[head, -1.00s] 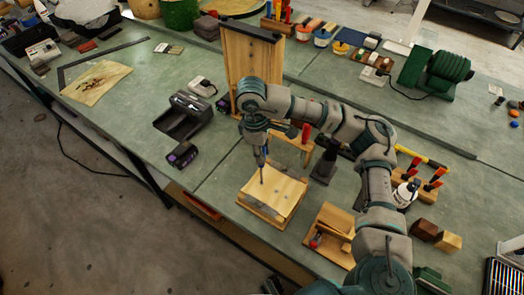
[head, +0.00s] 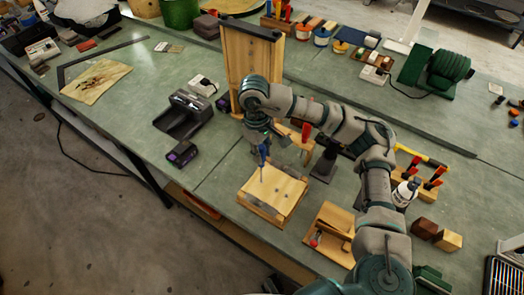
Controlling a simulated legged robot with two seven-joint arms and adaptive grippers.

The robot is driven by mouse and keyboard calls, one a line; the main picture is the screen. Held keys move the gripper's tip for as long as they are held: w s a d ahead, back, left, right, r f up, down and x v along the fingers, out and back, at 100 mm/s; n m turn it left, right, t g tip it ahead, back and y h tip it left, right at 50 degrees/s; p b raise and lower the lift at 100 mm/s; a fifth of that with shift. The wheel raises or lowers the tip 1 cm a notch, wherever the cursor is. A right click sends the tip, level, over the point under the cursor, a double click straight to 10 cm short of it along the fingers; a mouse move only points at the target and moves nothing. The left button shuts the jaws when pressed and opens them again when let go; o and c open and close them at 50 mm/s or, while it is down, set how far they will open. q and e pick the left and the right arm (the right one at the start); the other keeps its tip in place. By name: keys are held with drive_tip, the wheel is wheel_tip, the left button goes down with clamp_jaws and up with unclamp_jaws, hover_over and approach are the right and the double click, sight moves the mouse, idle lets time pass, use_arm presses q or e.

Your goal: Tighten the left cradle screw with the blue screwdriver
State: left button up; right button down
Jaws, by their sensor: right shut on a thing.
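My right gripper (head: 261,143) hangs over the wooden cradle block (head: 283,193) in the middle of the bench. It points down and is shut on the blue screwdriver (head: 263,157). The screwdriver is roughly upright, with its shaft toward the block's upper left part. I cannot tell whether the tip touches a screw. Small dark marks show on the block's top, too small to tell as screws. My left gripper does not show.
A tall wooden board (head: 250,70) stands behind the block. A black charger (head: 182,115) and a dark battery (head: 181,153) lie to the left. A wooden tray (head: 330,232) stands to the right. The green bench (head: 215,175) is clear just left of the block.

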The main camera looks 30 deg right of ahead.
drive_tip(key=m, duration=0.5)
drive_tip(key=shift+f+y, duration=0.1)
drive_tip(key=shift+y, duration=0.2)
drive_tip(key=shift+m, duration=1.1)
drive_tip(key=m, duration=0.3)
drive_tip(key=shift+y, duration=0.3)
drive_tip(key=shift+m, duration=0.4)
drive_tip(key=m, duration=0.4)
drive_tip(key=shift+t+y, duration=0.3)
drive_tip(key=shift+p, duration=0.4)
